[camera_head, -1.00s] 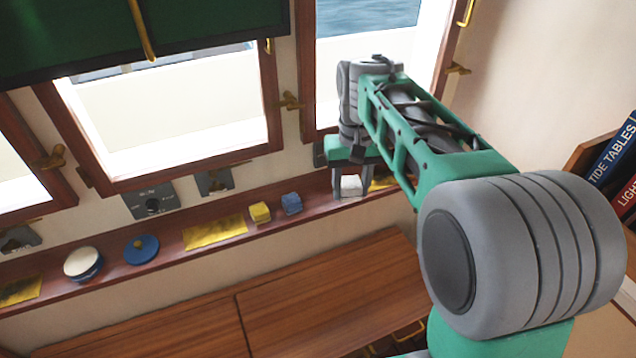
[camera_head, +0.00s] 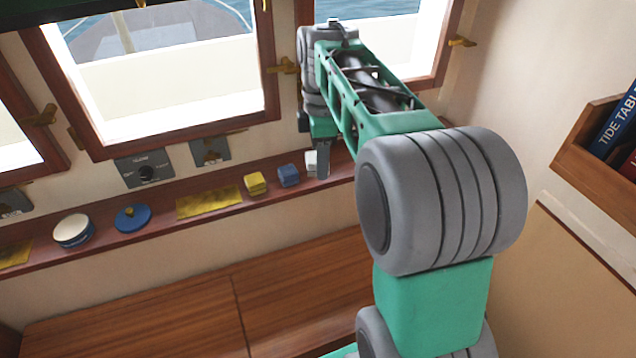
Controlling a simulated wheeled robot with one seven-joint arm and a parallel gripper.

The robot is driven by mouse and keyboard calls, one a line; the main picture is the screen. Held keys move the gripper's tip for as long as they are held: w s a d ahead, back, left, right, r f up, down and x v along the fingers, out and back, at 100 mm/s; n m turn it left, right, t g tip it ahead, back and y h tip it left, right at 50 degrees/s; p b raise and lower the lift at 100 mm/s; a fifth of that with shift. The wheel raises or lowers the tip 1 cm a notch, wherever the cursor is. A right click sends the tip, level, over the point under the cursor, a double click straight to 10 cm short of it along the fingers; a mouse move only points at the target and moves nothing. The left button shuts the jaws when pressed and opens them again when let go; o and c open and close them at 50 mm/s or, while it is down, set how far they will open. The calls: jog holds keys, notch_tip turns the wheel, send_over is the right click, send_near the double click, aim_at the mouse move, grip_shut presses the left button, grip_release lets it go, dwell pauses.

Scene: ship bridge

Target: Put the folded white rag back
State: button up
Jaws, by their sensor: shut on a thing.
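The folded white rag (camera_head: 310,163) is at the wooden ledge under the windows, just right of a folded blue rag (camera_head: 289,176). My gripper (camera_head: 318,164) points down over the ledge and is shut on the white rag. A finger hides the rag's right part. I cannot tell whether the rag touches the ledge or the blue rag. A folded yellow rag (camera_head: 254,183) lies left of the blue one.
The ledge (camera_head: 165,210) also bears a flat yellow patch (camera_head: 209,202), a blue round lid (camera_head: 132,218) and a white-topped tin (camera_head: 73,230). Window frames and brass latches (camera_head: 284,66) stand close behind my arm. A bookshelf (camera_head: 590,150) is at the right.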

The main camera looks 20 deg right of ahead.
jog(key=n, duration=0.1)
jog(key=d+n, duration=0.1)
jog(key=shift+w+d+f+n, duration=0.1)
jog(key=shift+d+f+n, duration=0.05)
jog(key=shift+f+n, duration=0.2)
jog(key=w+d+f+p, duration=0.1)
jog(key=w+f, duration=0.2)
jog(key=w, duration=0.1)
jog(key=w+d+f+p, duration=0.2)
jog(key=w+f, duration=0.1)
jog(key=w, duration=0.1)
jog(key=w+d+f+p, duration=0.1)
jog(key=w+f, duration=0.2)
jog(key=w, duration=0.2)
jog(key=shift+d+f, duration=0.25)
jog(key=shift+f, duration=0.1)
notch_tip(320, 180, down, 2)
jog(key=shift+f+p, duration=0.25)
jog(key=shift+p, duration=0.7)
jog(key=shift+f, duration=0.5)
jog(key=o, duration=1.3)
jog(key=shift+w+r, duration=0.1)
